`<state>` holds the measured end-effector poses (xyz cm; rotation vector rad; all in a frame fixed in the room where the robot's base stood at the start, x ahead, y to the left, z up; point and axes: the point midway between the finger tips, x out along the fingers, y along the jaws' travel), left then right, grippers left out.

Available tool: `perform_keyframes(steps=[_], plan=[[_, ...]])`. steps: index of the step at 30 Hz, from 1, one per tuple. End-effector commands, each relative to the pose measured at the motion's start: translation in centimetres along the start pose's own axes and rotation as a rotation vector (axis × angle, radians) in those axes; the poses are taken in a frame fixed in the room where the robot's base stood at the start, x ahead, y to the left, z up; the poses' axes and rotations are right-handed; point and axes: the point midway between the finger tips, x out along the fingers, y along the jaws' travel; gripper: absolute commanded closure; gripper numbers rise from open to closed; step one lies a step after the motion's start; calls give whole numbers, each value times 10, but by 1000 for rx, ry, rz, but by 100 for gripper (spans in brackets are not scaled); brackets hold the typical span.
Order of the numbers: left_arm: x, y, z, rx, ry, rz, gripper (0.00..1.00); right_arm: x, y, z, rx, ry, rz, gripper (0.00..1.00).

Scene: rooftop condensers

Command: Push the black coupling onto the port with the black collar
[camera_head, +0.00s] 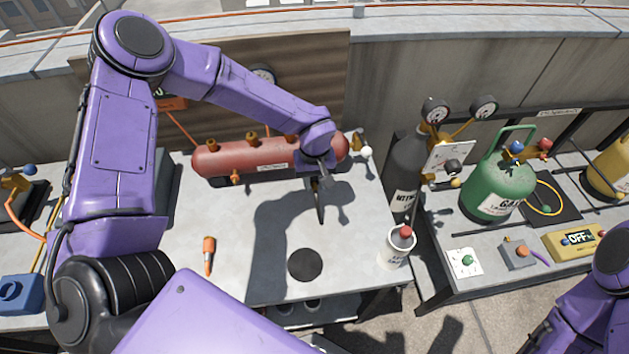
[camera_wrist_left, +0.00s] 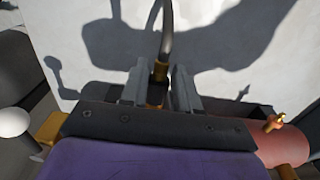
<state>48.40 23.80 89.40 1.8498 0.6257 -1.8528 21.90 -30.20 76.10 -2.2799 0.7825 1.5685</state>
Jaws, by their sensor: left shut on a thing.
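The hose hangs as a dark curved piece (camera_head: 320,205) below the gripper in the head view. I cannot make out a black coupling. Several brass ports stand on the cylinder; a brass fitting (camera_wrist_left: 275,122) also shows in the left wrist view. I cannot tell which port has a black collar.
A black disc (camera_head: 305,264) and an orange-handled tool (camera_head: 209,255) lie on the bench. A dark grey bottle (camera_head: 406,175), a green cylinder (camera_head: 497,188) and a yellow box (camera_head: 573,243) are to the right. The bench middle is mostly clear.

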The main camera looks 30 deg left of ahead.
Motion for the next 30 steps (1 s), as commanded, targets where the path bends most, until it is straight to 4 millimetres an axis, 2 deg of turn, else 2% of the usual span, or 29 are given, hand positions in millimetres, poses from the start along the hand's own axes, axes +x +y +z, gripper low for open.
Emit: perform_keyframes(steps=[14,15,17,18,26,30], plan=[[0,0,-4,0,1,0,100,-3,0,-1,0,0,0,57],[0,0,-4,0,1,1,63,-3,0,-1,0,0,0,57],[0,0,-4,0,1,1,43,-3,0,-1,0,0,0,57],[0,0,-4,0,1,1,40,-3,0,-1,0,0,0,57],[0,0,-3,0,0,0,40,-3,0,-1,0,0,0,57],[-1,0,8,3,0,0,40,-6,0,-2,0,0,0,57]])
